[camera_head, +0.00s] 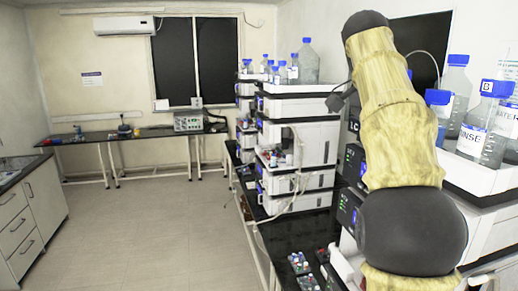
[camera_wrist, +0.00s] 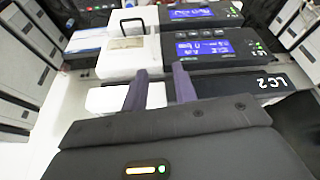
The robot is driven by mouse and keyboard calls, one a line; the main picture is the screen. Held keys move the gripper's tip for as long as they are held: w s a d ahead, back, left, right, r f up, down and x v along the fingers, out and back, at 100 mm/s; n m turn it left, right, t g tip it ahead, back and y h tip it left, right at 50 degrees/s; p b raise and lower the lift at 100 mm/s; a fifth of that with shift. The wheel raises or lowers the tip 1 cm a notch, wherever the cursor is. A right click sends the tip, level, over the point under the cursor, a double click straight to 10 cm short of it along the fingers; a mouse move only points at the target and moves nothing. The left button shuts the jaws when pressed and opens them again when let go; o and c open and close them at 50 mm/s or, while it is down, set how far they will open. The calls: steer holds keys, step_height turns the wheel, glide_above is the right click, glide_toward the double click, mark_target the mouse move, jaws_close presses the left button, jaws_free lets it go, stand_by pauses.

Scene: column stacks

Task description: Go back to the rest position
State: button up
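My gripper (camera_wrist: 160,72) shows in the wrist view with its two dark purple fingers apart and nothing held between them. Its fingertips point at the front of an instrument stack with lit blue displays (camera_wrist: 208,49) and a black panel marked LC2 (camera_wrist: 262,84). I cannot tell whether the fingertips touch the white module (camera_wrist: 124,56) behind them. In the head view my arm rises at the right in front of the stacks, and the gripper itself cannot be seen there.
A white instrument stack (camera_head: 306,135) with bottles on top stands on the black bench (camera_head: 285,238). Blue-capped bottles (camera_head: 485,130) stand on the right stack close to my arm. Small vial racks (camera_head: 300,263) lie on the bench. The floor (camera_head: 160,225) at left is clear.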

steer(key=w+a+f+n+t+y+b, duration=0.1)
steer(key=a+f+n+b, duration=0.25)
steer(key=f, duration=1.25)
steer(key=w+a+f+n+y+b, duration=0.15)
steer(key=f+n+b, duration=0.35)
steer(key=f, duration=1.1)
steer(key=s+a+f+n+y+b, duration=0.1)
steer(key=s+a+f+n+b, duration=0.1)
steer(key=s+f, duration=0.6)
steer(key=s+a+f+n+b, duration=0.3)
steer(key=s+f, duration=0.5)
steer(key=f, duration=0.8)
steer(key=shift+s+a+f+y+b, duration=0.25)
steer(key=shift+a+b, duration=0.35)
steer(key=shift+a, duration=0.6)
steer(key=shift+w+n, duration=0.15)
steer(key=shift+n, duration=0.1)
